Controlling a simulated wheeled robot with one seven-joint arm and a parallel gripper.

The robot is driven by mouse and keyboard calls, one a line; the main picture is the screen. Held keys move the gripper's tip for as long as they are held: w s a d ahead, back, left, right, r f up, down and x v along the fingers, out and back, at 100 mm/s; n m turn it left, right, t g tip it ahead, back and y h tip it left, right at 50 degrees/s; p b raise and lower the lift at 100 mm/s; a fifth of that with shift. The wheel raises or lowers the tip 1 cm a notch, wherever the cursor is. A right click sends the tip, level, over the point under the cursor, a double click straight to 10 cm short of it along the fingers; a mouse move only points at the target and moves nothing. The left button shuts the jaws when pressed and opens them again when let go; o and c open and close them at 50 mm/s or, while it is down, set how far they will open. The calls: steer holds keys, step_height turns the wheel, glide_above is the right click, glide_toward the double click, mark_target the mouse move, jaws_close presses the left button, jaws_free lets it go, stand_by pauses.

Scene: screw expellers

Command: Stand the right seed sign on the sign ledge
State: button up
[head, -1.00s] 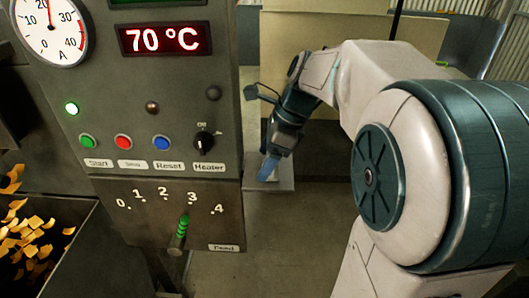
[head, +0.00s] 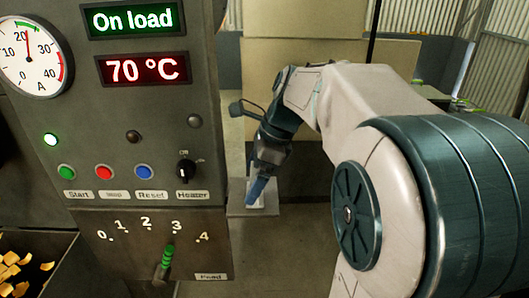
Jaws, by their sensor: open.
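My gripper (head: 256,192) points down with its blue fingers at a small grey shelf (head: 238,211) beyond the right edge of the control panel. It is open. A pale flat patch (head: 270,200) shows on the shelf right beside the fingers. I cannot tell whether it is a sign, and no seed picture or lettering is readable there. My arm covers much of the right side. No sign ledge can be made out for certain.
The control panel (head: 125,150) fills the left, with a dial, an "On load" display (head: 134,19), a 70 °C display, buttons and a feed lever (head: 166,258). A bin of yellow flakes (head: 22,272) sits lower left. Bare floor shows below the shelf.

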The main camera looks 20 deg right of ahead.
steer(key=v, duration=0.9)
steer(key=shift+d+r, duration=0.15)
steer(key=shift+r, duration=0.2)
